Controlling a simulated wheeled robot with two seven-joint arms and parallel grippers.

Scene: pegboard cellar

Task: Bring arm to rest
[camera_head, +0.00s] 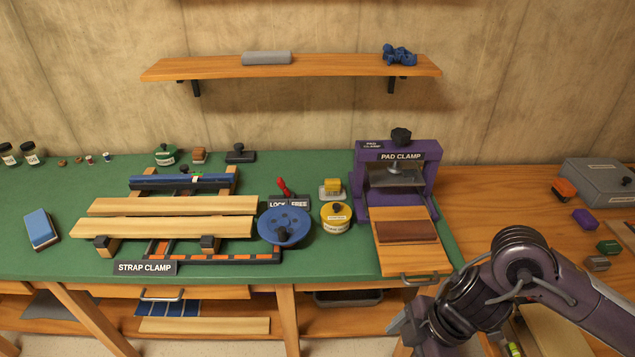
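My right arm (520,268) comes in from the lower right. It bends at a joint in front of the bench's right part, and its far end runs down and left past the bottom edge. No gripper fingers show on it. My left arm and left gripper are not in view. The arm passes in front of the bench edge, just right of the purple pad clamp (433,190). I cannot tell whether it touches anything.
The strap clamp holds pale boards (165,227) on the green mat (60,190), with a blue handwheel (284,225) beside it. The pad clamp has a brown block (406,231) on its wooden tray. A grey case (600,181) stands right. A wall shelf (330,68) hangs above.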

